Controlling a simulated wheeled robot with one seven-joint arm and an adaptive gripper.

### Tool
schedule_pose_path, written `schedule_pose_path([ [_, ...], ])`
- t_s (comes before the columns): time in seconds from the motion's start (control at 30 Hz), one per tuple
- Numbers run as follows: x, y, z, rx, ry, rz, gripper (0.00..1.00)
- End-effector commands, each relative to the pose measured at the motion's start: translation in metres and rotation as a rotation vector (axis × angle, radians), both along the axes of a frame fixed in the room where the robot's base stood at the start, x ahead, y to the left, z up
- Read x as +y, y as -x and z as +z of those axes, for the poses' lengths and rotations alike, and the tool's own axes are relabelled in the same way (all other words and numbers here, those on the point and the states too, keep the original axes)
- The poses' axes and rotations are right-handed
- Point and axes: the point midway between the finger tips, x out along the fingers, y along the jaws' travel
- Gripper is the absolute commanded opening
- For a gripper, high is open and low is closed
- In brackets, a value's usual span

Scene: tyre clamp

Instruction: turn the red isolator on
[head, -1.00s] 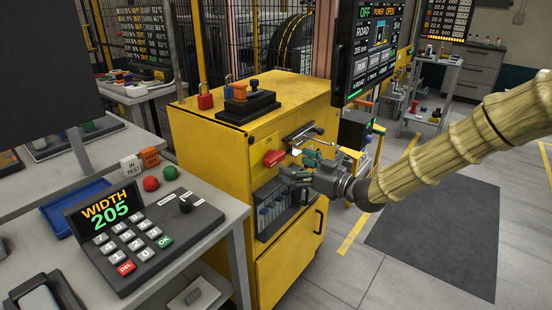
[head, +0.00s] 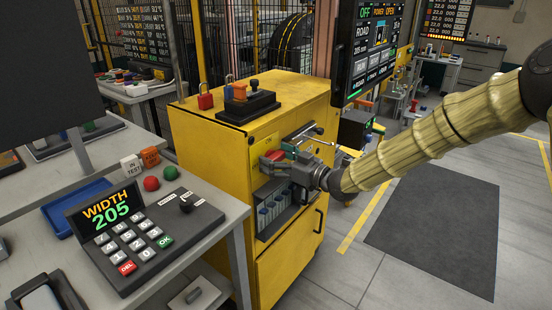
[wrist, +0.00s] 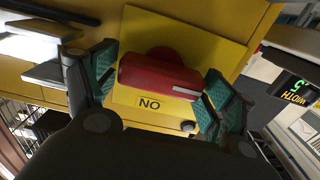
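The red isolator (wrist: 160,76) is a red bar handle on a round red base, on a yellow plate (wrist: 225,40) with an "ON" label (wrist: 150,103) that reads upside down in the wrist view. It also shows on the yellow cabinet's front in the head view (head: 272,155), partly hidden by my gripper. My gripper (wrist: 158,88) is open, with one green-padded finger at each end of the bar. Small gaps seem to show between pads and bar; I cannot tell if either touches. In the head view my gripper (head: 284,156) is at the handle.
The yellow cabinet (head: 205,140) carries padlocks (head: 205,101) and a black block (head: 248,105) on top. A metal lever (head: 305,133) is just right of the handle. An open shelf (head: 280,205) lies below. A screen (head: 375,50) reads "OFF" and "POWER OPEN". Floor is clear at right.

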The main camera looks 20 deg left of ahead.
Motion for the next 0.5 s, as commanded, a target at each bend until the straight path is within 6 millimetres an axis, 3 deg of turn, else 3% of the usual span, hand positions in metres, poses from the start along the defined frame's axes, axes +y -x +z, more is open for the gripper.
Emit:
schedule_pose_path([
  [0.03, -0.0001, -0.0001, 0.0000, 0.000, 0.000, 0.000, 0.66],
  [0.13, -0.0002, 0.0000, 0.0000, 0.000, 0.000, 0.000, 0.47],
  [0.5, -0.0007, -0.0005, 0.0014, 0.040, -0.015, -0.001, 0.47],
])
